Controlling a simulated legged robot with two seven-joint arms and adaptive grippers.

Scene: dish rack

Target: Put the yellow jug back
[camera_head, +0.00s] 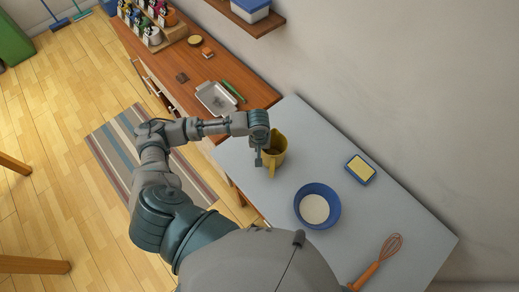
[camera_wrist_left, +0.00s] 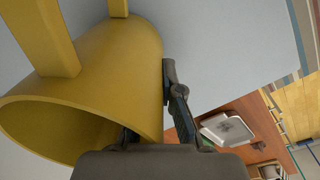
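The yellow jug (camera_head: 280,147) stands on the grey counter (camera_head: 320,158) near its left end. In the left wrist view the jug (camera_wrist_left: 105,80) fills the left side, with its open mouth towards the camera and its handle at the upper left. My left gripper (camera_head: 265,156) is at the jug's rim. In the wrist view the gripper (camera_wrist_left: 160,100) has one finger against the outside of the wall; the other goes inside the mouth and is mostly hidden. The wall lies between the fingers, which look closed on it. My right gripper is out of view.
A blue bowl with white contents (camera_head: 333,219), a yellow sponge in a blue dish (camera_head: 360,169) and a whisk (camera_head: 377,262) are on the counter. The wooden counter (camera_head: 182,58) beyond holds a metal tray (camera_head: 215,98) and a rack of mugs (camera_head: 150,25). A shelf hangs above.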

